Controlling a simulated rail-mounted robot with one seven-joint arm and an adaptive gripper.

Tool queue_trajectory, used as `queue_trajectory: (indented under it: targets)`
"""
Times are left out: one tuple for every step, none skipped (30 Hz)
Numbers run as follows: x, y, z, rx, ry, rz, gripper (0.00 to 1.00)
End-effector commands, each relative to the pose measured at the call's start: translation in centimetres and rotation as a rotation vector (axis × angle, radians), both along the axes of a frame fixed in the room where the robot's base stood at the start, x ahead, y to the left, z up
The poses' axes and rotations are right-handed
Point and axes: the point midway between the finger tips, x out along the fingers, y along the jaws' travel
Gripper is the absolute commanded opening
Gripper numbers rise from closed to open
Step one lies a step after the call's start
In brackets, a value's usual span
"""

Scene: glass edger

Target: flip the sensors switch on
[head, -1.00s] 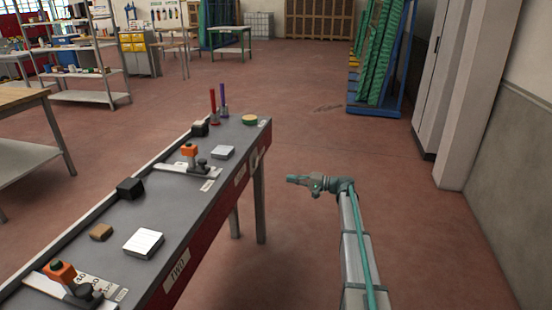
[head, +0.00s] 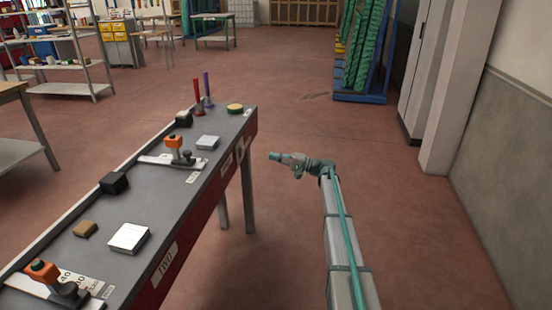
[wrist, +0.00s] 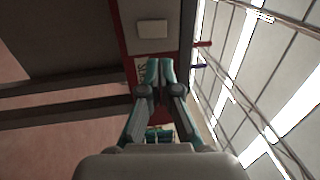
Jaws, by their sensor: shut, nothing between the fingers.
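My gripper (head: 274,156) is shut and empty. In the head view it is in the air to the right of the grey bench's (head: 150,195) far end, pointing left toward its red front side. In the wrist view my gripper (wrist: 159,70) has its teal fingertips together, beside a pale label (wrist: 141,72) with dark letters on the red edge; its text is only partly readable. I cannot make out the sensors switch or its position in either view. The fingers cover part of the red side. Whether they touch it cannot be told.
The bench carries orange-topped clamps (head: 173,142), pale blocks (head: 128,238), a black block (head: 114,183), and red (head: 197,96) and purple (head: 208,90) sticks. A blue rack (head: 362,98) and a grey cabinet (head: 425,75) stand back right. Floor right of the bench is clear.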

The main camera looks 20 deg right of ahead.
Motion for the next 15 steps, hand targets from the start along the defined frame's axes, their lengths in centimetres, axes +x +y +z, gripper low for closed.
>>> queue_trajectory:
  targets:
    - [0.5,1.0,0.2,0.000,0.000,0.002,0.00]
    - [0.7,1.5,0.3,0.000,0.000,0.003,0.00]
    - [1.1,2.2,0.4,0.000,0.000,0.003,0.00]
    - [1.4,2.7,0.5,0.000,0.000,0.003,0.00]
    - [1.6,3.3,0.6,0.000,0.000,0.002,0.00]
    - [2.0,3.9,0.7,0.000,0.000,0.002,0.00]
    - [2.2,4.4,0.8,0.000,0.000,0.003,0.00]
    - [2.5,5.0,0.9,0.000,0.000,0.003,0.00]
    - [2.8,5.6,1.0,0.000,0.000,0.002,0.00]
    - [3.0,6.1,1.1,0.000,0.000,0.002,0.00]
    - [3.2,6.5,1.2,0.000,0.000,0.002,0.00]
    - [3.5,7.0,1.2,0.000,0.000,0.002,0.00]
    - [3.7,7.4,1.3,0.000,0.000,0.002,0.00]
    - [3.9,7.8,1.4,-0.001,0.000,0.001,0.00]
    - [4.1,8.2,1.4,-0.001,0.000,0.001,0.00]
